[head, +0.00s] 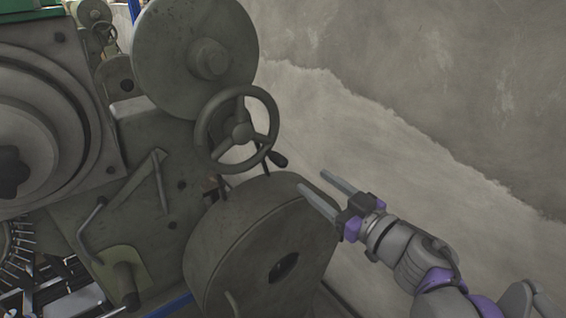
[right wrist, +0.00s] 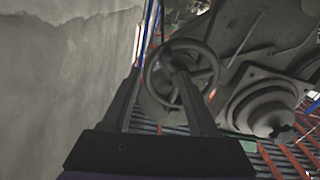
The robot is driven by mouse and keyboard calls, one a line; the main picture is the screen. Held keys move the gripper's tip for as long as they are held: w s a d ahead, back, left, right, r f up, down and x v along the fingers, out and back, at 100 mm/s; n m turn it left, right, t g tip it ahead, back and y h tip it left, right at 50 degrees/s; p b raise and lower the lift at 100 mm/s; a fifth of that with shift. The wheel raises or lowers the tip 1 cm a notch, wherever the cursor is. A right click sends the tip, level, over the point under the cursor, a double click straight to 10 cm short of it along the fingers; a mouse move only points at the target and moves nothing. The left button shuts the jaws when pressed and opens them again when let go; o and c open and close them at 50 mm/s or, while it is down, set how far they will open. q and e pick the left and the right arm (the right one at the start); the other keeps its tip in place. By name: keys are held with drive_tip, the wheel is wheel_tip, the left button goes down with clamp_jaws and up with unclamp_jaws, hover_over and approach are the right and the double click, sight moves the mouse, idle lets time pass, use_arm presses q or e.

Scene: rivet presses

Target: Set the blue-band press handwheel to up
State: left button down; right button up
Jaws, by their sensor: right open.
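The press handwheel (head: 242,131) is a dark grey three-spoke wheel on the press's right side, with a black knob (head: 277,159) at its lower right in the head view. No blue band shows clearly on this press. My right gripper (head: 314,181) is open and empty, to the right of and below the wheel, with its fingers pointing up and left toward it. In the right wrist view the handwheel (right wrist: 214,66) lies beyond the open fingers (right wrist: 158,72), and the right finger covers part of it. My left gripper is out of view.
A large round disc (head: 165,45) stands above the wheel and a rounded drum housing (head: 235,240) below it, close to my right fingers. The press body (head: 130,165) fills the left.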

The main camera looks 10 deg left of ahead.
sight(285, 165)
drive_tip(key=shift+g, duration=0.3)
drive_tip(key=x, duration=0.3)
drive_tip(key=p+x, duration=0.1)
drive_tip(key=x, duration=0.7)
drive_tip(key=shift+s+a+r, duration=0.2)
drive_tip(key=shift+s+a, duration=0.1)
drive_tip(key=shift+s, duration=0.05)
clamp_jaws()
idle(0.6)
